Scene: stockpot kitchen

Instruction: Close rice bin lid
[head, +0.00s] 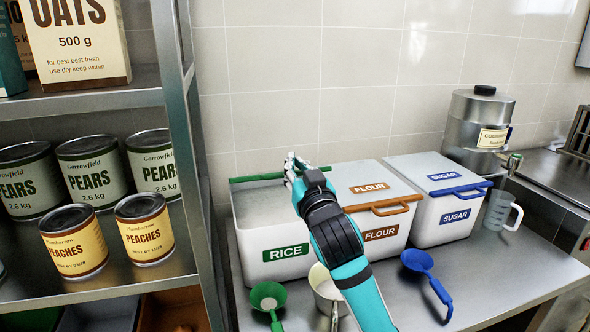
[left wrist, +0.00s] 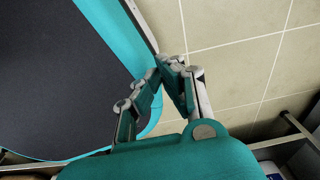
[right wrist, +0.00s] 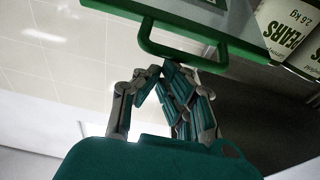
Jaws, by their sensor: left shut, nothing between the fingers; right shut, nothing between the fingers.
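The rice bin (head: 290,270) is a white box with a green RICE label, at the left end of the counter. Its lid appears raised at the back, with a green bar (head: 250,178) along its upper edge. The right wrist view shows the lid's green handle (right wrist: 150,42) close beyond the fingertips. My right gripper (head: 290,163) is shut and empty at this upper edge; contact is unclear. My right arm hides part of the bin. My left gripper (left wrist: 170,66) is shut and empty, seen only in the left wrist view.
The closed flour bin (head: 365,180) and sugar bin (head: 440,175) stand to the right. A metal shelf post (head: 195,150) stands close on the left.

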